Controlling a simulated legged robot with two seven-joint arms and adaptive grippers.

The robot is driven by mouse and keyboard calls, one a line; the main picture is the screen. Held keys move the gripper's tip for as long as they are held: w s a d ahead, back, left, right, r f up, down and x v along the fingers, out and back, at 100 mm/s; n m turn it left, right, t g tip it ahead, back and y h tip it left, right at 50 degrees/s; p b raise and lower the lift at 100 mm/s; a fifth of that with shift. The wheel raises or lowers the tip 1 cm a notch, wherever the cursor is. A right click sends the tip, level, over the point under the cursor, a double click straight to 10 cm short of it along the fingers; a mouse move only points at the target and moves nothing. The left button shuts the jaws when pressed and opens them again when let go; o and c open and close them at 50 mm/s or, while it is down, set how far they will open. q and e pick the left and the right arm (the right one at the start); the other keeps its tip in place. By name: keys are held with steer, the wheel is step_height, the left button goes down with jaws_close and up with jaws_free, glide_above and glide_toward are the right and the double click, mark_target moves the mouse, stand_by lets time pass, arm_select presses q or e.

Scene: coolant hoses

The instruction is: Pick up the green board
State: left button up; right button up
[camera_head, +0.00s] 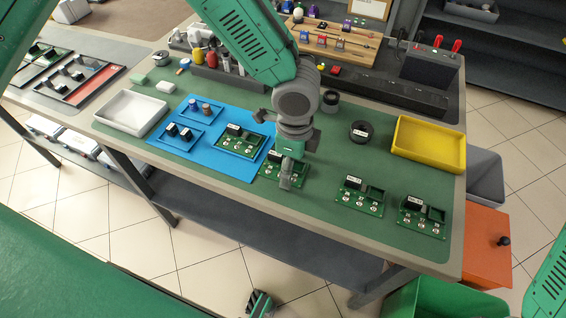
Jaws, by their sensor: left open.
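Several green boards with black parts and white round marks lie on the green table mat. One board (240,141) lies on the blue mat. A second board (270,168) lies at the blue mat's right edge, partly hidden by my left gripper. A third board (360,197) and a fourth board (423,217) lie apart to the right, near the front edge. My left gripper (288,178) points down over the second board, open, with nothing seen between its fingers. I cannot tell whether it touches that board.
A white tray (112,124) stands at the left and a yellow tray (400,150) at the right. A black round object (361,132) lies behind the boards. A long dark rail (400,94) runs along the back. The green mat between the second and third boards is clear.

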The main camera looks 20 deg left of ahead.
arm_select(q)
steer(key=c, duration=1.2)
steer(key=shift+r, duration=0.1)
steer(key=shift+c, duration=0.2)
